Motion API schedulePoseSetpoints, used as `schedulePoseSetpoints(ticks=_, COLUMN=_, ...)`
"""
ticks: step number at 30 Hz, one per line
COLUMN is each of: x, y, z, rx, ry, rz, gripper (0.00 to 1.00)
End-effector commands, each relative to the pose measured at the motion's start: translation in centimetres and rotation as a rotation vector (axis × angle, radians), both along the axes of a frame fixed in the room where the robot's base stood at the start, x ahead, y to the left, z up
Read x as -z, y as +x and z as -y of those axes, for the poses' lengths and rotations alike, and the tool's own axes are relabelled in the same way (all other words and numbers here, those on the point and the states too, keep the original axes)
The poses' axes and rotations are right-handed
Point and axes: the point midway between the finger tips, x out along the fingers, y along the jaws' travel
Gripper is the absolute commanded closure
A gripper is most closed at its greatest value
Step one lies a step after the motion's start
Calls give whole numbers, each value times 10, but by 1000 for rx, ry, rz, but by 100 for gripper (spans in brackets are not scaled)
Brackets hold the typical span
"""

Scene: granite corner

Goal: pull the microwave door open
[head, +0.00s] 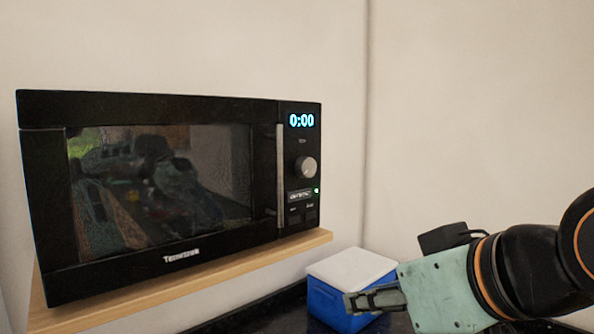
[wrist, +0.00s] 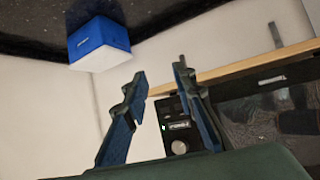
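The black microwave (head: 150,108) sits on a wooden shelf in the head view, its door (head: 235,225) closed. An upright silver handle (head: 280,175) runs along the door's right edge, beside the control panel. In the wrist view the microwave door (wrist: 265,115) appears upside down at the right, and the handle cannot be made out clearly. My gripper (head: 374,299) is to the right of and below the handle, apart from it. In the wrist view its two fingers (wrist: 160,72) are spread with nothing between them.
A blue box with a white lid (head: 350,268) stands on the dark counter (head: 262,315), right beside my gripper in the head view. The wooden shelf (head: 190,287) juts out under the microwave. Pale walls meet in a corner behind. Space in front of the door looks clear.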

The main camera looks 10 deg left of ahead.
Motion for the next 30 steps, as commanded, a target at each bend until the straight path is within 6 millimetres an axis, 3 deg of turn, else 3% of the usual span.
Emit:
schedulePoseSetpoints(ticks=6, x=-53, y=9, z=-23, rx=-178, ry=99, rz=157, gripper=75)
schedulePoseSetpoints(ticks=15, x=-115, y=29, z=-38, rx=-364, ry=253, rz=323, gripper=75)
schedulePoseSetpoints(ticks=21, x=-141, y=52, z=-44, rx=-452, ry=351, rz=400, gripper=75)
schedulePoseSetpoints(ticks=30, x=-156, y=74, z=-50, rx=-501, ry=420, rz=442, gripper=75)
